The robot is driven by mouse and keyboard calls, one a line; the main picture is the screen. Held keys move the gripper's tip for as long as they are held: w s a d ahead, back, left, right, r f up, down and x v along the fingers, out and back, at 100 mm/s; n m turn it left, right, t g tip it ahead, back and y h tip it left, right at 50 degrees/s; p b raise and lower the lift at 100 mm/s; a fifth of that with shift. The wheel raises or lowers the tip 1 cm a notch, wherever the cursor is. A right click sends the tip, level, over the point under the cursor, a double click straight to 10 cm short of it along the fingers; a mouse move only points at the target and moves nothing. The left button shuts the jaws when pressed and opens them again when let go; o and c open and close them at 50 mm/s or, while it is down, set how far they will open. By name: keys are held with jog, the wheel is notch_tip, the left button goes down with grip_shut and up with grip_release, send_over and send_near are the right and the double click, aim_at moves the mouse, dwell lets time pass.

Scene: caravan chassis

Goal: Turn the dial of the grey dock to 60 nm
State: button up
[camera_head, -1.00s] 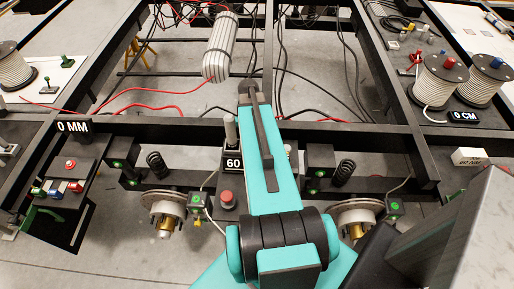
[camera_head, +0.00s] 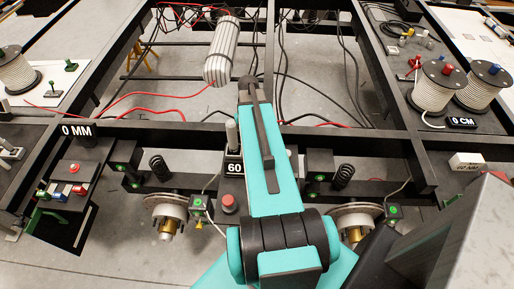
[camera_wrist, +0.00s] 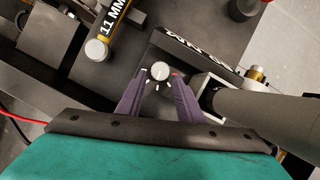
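The dial (camera_wrist: 160,72) is a small round pale knob with white tick marks below it, on a dark grey panel (camera_wrist: 146,60) in the wrist view. My gripper (camera_wrist: 158,76) has its two purple fingers spread on either side of the dial, with small gaps visible. How deep the fingertips reach around it is hard to tell. A black sign beside the dial (camera_wrist: 195,48) is seen at a slant. In the head view a black sign (camera_head: 235,168) reads 60, partly covered by my arm. There the dial and my gripper are hidden.
A thick grey cylinder (camera_wrist: 270,112) lies close right of my fingers. An 11 MM sign (camera_wrist: 112,20) and a pale round knob (camera_wrist: 96,50) are to the left. The head view shows a red button (camera_head: 228,203), brake hubs and black chassis beams.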

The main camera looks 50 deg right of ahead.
jog(key=p+v, duration=0.5)
jog(key=v, duration=0.5)
jog(key=shift+p, duration=0.4)
jog(key=shift+w, duration=0.15)
jog(key=shift+o, duration=1.4)
jog(key=s+d+m+t+y+b, duration=0.2)
jog(key=s+d+m+t+b, duration=0.1)
jog(key=m, duration=0.8)
jog(key=s+b, duration=0.1)
jog(key=s, duration=0.1)
jog(key=shift+s+r+m+t, duration=0.15)
jog(key=shift+s+m+t, duration=0.15)
jog(key=shift+m+t, duration=0.1)
jog(key=shift+a, duration=0.1)
jog(key=shift+b+x, duration=5.15)
jog(key=shift+x, duration=1.75)
jog(key=shift+a, duration=0.1)
